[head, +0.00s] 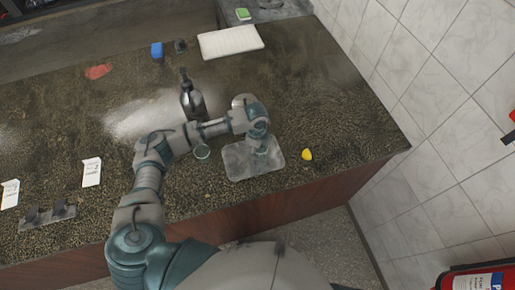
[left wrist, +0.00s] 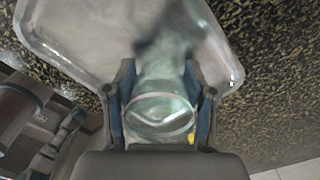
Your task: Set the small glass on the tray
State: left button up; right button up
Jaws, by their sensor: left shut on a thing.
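The tray (head: 237,167) is a grey, rounded rectangle near the counter's front edge in the head view. My left gripper (head: 261,147) is over its upper right part, pointing down. In the left wrist view, my left gripper (left wrist: 164,100) is shut on a clear glass (left wrist: 160,112), with one finger on each side. The tray (left wrist: 75,30) fills the upper part of that view behind the glass. I cannot tell whether the glass touches the tray. In the head view the gripper mostly hides the glass. My right gripper is not in view.
A dark bottle (head: 192,100) stands behind the arm. A yellow piece (head: 307,154) lies right of the tray. A white board (head: 231,41) lies at the back. The counter's right side is clear.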

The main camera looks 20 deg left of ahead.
pick_arm(q)
jog(key=shift+a, duration=0.25)
jog(key=o, duration=1.2)
jog(key=shift+o, duration=0.6)
jog(key=shift+d, duration=0.4)
jog(key=shift+r, duration=0.25)
notch_tip(320, 180, up, 12)
jog(key=shift+f+b, duration=0.2)
jog(key=shift+b, duration=0.15)
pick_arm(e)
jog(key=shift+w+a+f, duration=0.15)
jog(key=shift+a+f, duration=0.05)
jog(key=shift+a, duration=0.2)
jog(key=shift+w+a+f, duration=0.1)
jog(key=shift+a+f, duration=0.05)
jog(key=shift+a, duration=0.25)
pick_arm(q)
jog(key=shift+a, duration=0.15)
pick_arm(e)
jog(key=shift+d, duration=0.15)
